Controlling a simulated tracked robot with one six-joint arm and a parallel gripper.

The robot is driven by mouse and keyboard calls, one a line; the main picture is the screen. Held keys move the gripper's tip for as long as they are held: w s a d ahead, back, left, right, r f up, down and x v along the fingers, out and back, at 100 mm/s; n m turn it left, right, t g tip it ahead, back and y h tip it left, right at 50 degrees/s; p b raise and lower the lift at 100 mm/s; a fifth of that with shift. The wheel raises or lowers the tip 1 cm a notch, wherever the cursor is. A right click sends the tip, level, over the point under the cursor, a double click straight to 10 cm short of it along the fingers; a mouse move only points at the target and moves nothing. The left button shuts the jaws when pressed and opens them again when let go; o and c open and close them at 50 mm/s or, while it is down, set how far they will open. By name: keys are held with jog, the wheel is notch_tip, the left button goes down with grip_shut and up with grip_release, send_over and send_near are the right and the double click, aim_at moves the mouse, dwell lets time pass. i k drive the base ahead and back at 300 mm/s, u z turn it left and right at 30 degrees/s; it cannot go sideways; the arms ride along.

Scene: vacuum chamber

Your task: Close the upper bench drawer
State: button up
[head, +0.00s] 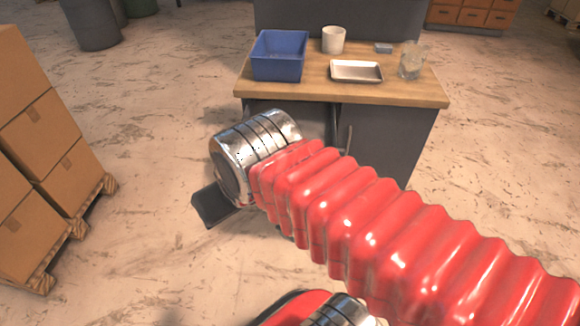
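The bench has a wooden top (300,92) and a dark grey body (400,140). A dark vertical gap and an upright handle (348,138) show in its front, beside my arm. My red ribbed arm and metal wrist cover most of the bench front, so I cannot make out the upper drawer or how far it stands open. A dark grey flat-sided piece (215,206) shows below and left of my wrist. It looks like part of my gripper, but I cannot be sure. The fingertips are not clearly visible, and neither is any contact with the bench.
On the bench top are a blue bin (279,62), a white cup (333,39), a shallow tray (356,71), a small blue-grey block (383,47) and a clear jug (411,62). Boxes (55,125) stand on a pallet at left. Floor between pallet and bench is clear.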

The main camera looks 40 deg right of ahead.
aim_at(317, 121)
jog(key=z, duration=0.95)
jog(key=i, duration=1)
jog(key=z, duration=0.05)
jog(key=k, duration=0.5)
jog(key=u, duration=0.4)
